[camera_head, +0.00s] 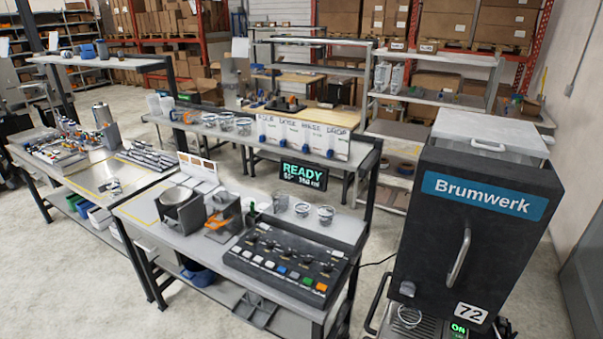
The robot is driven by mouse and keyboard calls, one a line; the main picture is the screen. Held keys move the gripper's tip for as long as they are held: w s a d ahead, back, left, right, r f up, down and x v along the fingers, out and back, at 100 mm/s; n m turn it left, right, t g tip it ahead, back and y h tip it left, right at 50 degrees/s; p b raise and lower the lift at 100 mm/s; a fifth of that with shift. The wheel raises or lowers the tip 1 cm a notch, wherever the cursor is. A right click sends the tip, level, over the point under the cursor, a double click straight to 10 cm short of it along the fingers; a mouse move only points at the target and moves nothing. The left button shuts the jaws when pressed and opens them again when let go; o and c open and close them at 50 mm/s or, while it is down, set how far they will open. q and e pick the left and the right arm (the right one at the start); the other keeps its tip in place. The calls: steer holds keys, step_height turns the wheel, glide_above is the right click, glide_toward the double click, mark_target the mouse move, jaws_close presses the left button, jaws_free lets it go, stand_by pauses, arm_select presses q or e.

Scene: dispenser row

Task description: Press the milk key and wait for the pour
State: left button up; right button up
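A dark control panel (286,264) with a front row of coloured keys and several knobs lies on the front right of the near bench. The keys are white, blue, grey, green and orange. Their labels are too small to read, so I cannot tell which is the milk key. A display (303,175) behind the panel reads READY, 55° and 150 ml in green. A black Brumwerk machine (485,240) stands at the right, with a small green ON display (459,329) near its base. No pour is visible. Neither of my grippers is in view.
A round metal container (181,210) and an orange-and-grey device (222,218) stand left of the panel. Clear cups (302,209) stand behind it. A shelf (200,137) above holds more cups and lettered white dispensers (303,135). Open floor (60,270) lies at the left.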

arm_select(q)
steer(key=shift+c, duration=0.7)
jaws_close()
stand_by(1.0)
